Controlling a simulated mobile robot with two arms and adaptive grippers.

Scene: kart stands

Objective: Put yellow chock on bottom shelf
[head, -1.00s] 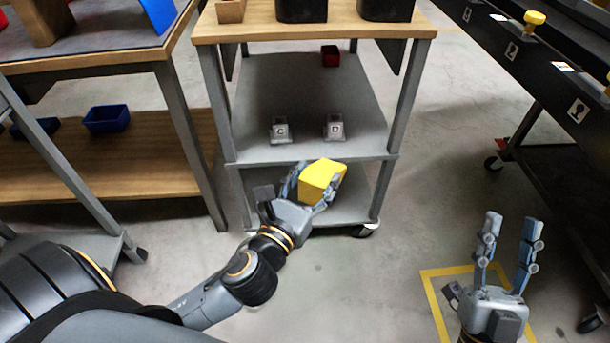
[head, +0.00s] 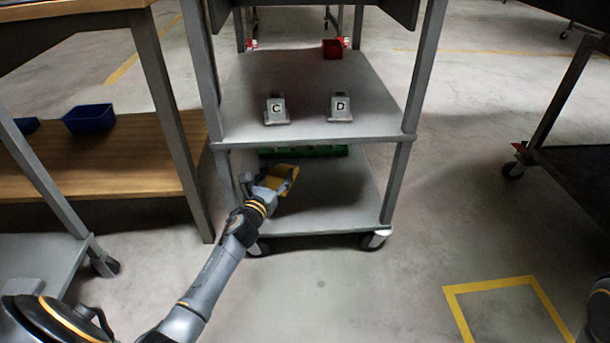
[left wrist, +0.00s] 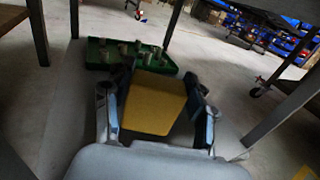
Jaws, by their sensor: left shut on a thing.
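The yellow chock (head: 281,179) is held in my left gripper (head: 283,182), inside the lower level of the grey cart, near its left side. In the left wrist view the yellow chock (left wrist: 152,104) sits between the two fingers of my left gripper (left wrist: 160,105). The bottom shelf (head: 330,205) is a grey plate below it; I cannot tell if the chock touches it. Part of the chock is hidden by the gripper in the head view. My right gripper is out of the head view; only a dark bit of that arm shows at the right edge.
A green tray (left wrist: 98,53) with small parts stands at the back of the bottom shelf. Cart posts flank the opening. The shelf's right side is clear.

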